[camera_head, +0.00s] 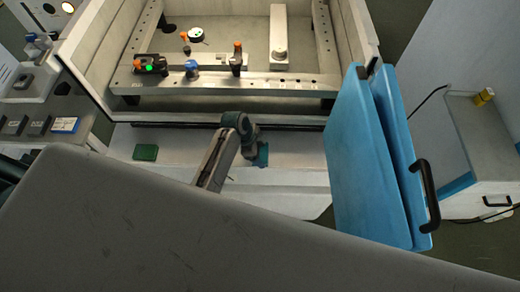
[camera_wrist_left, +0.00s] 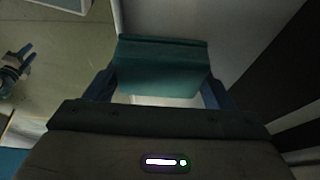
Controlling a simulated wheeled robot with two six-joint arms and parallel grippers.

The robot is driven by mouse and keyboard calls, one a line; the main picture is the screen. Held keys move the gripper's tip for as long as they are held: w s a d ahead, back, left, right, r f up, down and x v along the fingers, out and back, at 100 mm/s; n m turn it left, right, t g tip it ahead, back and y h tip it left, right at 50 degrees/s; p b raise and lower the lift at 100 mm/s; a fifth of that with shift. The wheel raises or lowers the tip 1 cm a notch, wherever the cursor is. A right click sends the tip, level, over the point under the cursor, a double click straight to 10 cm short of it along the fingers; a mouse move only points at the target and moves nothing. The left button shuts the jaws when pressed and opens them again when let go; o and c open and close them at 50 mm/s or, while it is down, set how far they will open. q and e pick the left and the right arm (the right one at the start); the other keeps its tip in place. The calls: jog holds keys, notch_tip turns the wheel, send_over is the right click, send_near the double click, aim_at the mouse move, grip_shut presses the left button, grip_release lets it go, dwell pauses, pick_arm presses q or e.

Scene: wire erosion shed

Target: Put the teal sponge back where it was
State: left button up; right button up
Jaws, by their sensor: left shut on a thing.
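The teal sponge (camera_head: 263,155) is at the front ledge of the machine in the head view, right beside my left gripper (camera_head: 258,150). In the left wrist view my left gripper (camera_wrist_left: 158,92) is shut on the teal sponge (camera_wrist_left: 160,65), a wide flat block spanning between the two blue fingers. The sponge is over or on the pale ledge (camera_head: 185,160); I cannot tell whether it touches it. My right gripper cannot be made out in the head view.
A green block (camera_head: 145,152) lies on the ledge to the left. The machine's tank (camera_head: 230,88) stands behind, with clamps and small parts on its frame. The blue door (camera_head: 360,150) with a black handle stands open at the right. The ledge between is clear.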

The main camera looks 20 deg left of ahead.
pick_arm(q)
jog(key=shift+f, duration=0.15)
jog(key=o, duration=1)
jog(key=shift+c, duration=0.2)
jog(key=shift+r, duration=0.25)
jog(key=b+v, duration=0.2)
jog(key=v, duration=1)
jog(key=shift+f, duration=0.1)
